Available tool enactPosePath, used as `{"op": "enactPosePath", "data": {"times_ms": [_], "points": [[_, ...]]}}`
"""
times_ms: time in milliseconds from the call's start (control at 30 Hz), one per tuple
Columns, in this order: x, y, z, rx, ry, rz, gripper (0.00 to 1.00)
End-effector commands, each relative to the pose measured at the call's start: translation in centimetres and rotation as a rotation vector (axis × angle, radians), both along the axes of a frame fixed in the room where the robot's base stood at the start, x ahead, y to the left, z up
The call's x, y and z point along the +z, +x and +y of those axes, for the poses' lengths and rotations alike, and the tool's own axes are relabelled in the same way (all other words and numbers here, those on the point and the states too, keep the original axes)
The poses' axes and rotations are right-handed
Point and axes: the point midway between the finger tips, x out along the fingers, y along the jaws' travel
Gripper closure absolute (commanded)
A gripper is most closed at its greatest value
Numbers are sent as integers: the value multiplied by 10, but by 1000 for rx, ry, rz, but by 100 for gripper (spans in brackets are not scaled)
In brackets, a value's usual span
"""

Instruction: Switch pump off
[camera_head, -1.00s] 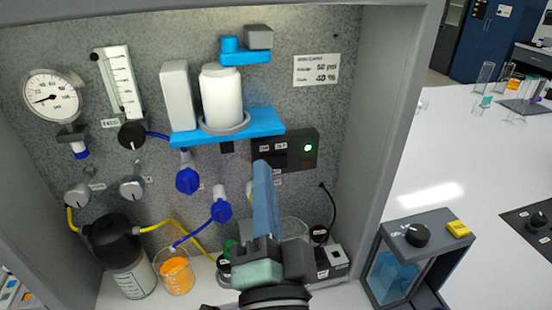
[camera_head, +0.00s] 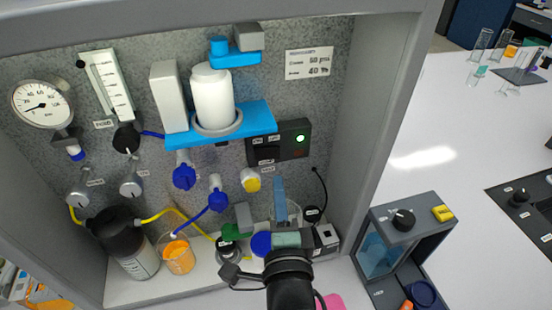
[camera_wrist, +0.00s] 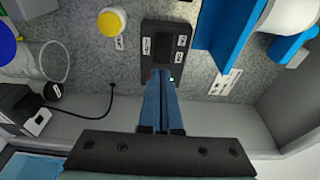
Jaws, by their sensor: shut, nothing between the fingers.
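A black switch box (camera_head: 279,142) with white labels is mounted on the speckled back panel, below the blue bracket's right end. Its green light (camera_head: 300,138) is lit. Which way the rocker is tipped is too dark to tell. My gripper (camera_head: 279,180), with long blue fingers, is shut and empty. In the head view its tips appear below the box. In the wrist view the fingers (camera_wrist: 162,78) overlap the box's near end; contact cannot be told.
A yellow knob (camera_head: 250,180) and blue valves (camera_head: 217,198) sit left of my gripper. A black cable (camera_head: 322,190) hangs at the right. A dark bottle (camera_head: 132,245) and an orange-filled beaker (camera_head: 179,256) stand at the left. The enclosure's grey side wall (camera_head: 388,125) bounds the right.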

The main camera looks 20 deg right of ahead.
Motion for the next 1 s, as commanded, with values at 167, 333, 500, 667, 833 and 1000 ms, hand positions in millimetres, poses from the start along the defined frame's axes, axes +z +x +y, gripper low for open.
{"op": "enactPosePath", "data": {"times_ms": [167, 333, 500, 667, 833, 1000], "points": [[4, 30, -5, 1, 1, 0, 100], [2, 48, -9, 1, 2, 0, 100], [1, 56, -11, 0, 1, 0, 100], [0, 57, -11, 0, 0, 0, 100], [0, 57, -11, 0, 0, 0, 100], [-2, 63, -13, -1, 1, -2, 100]]}}
